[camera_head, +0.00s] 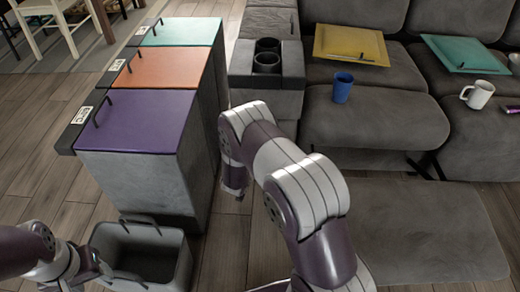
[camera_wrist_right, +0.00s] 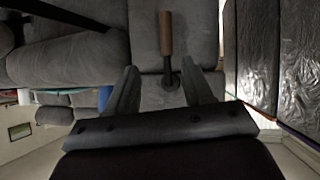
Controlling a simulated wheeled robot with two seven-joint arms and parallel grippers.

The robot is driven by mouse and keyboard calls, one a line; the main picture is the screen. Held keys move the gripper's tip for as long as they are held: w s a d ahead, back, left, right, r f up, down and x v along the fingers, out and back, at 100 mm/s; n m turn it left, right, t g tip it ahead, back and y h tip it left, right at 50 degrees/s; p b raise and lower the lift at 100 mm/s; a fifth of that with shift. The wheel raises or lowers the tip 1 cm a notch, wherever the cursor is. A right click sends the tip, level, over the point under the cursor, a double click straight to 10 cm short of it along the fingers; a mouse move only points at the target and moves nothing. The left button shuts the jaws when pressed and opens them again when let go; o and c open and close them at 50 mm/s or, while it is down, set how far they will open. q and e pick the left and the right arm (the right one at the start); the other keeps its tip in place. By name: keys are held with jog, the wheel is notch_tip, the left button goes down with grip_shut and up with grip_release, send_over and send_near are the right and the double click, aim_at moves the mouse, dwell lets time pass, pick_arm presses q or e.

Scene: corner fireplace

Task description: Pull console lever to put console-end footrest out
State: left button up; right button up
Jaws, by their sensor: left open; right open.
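The console lever (camera_wrist_right: 166,35) has a wooden handle and a dark round pivot; it shows in the right wrist view. My right gripper (camera_wrist_right: 160,70) is open, with its fingers apart on either side of the lever's pivot end. I cannot tell if they touch it. In the head view my right arm hides the lever. The console-end seat (camera_head: 365,112) is grey. A flat grey panel (camera_head: 415,235), which looks like its footrest, extends low in front of it. My left gripper (camera_head: 92,268) is open at the lower left, beside a grey basket.
The console (camera_head: 267,80) has two cup holders. A blue cup (camera_head: 343,87) and yellow panel (camera_head: 350,45) are on the console-end seat; a white mug (camera_head: 477,95) is farther right. Bins with purple (camera_head: 140,120), orange and teal lids stand left. The grey basket (camera_head: 183,262) is on the floor.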

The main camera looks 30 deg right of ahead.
jog(key=shift+s+a+r, duration=0.15)
jog(key=shift+s+a, duration=0.05)
jog(key=shift+s, duration=0.05)
dwell(0.3)
